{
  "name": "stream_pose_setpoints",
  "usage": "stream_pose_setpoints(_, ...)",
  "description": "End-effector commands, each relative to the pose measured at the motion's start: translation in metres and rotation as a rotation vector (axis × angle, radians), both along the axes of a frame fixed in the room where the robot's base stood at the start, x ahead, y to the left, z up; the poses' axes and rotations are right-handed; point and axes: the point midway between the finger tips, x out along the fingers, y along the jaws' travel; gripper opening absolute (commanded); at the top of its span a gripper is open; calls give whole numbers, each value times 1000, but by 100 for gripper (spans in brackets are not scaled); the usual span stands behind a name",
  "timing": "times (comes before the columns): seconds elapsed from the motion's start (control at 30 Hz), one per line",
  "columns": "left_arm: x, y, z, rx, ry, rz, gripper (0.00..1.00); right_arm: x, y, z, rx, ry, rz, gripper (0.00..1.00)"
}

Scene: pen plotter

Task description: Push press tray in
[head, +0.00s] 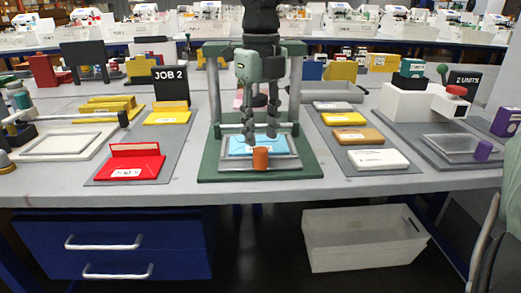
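The press (212,100) is a green frame with grey posts on a green base in the middle of the table. Its grey tray (287,162) lies low at the front of the base and bears a light blue sheet (238,147). An orange cylinder (260,159) stands at the tray's front edge. My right gripper (261,138) points down in front of the press, over the tray. Its two fingers are apart, with nothing seen between them, and their tips are just behind the orange cylinder. I cannot tell whether they touch the tray. My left gripper is not in view.
Left of the press, a grey mat holds a red tray (130,168), a yellow block (167,118) and a JOB 2 sign (170,84). To the right, another mat holds yellow, brown and white blocks (378,159). A white station with a red button (457,90) stands farther right.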

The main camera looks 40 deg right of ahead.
Motion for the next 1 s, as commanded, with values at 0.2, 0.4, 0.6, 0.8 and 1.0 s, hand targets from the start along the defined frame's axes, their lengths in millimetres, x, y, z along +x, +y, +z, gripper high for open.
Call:
stream_pose_setpoints(0.2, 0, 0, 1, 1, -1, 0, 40, -1, 0, -37, 1, 3, 2, 36)
stream_pose_setpoints(0.4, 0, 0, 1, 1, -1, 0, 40, -1, 0, -54, 1, 1, 1, 36)
stream_pose_setpoints(0.6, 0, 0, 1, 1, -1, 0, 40, -1, 0, -56, 1, -1, 2, 36)
stream_pose_setpoints(0.8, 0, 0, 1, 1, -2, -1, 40, -1, 0, -56, 1, -1, 2, 22)
stream_pose_setpoints(1.0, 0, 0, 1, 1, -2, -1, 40, -1, 0, -56, 1, 0, 3, 0)
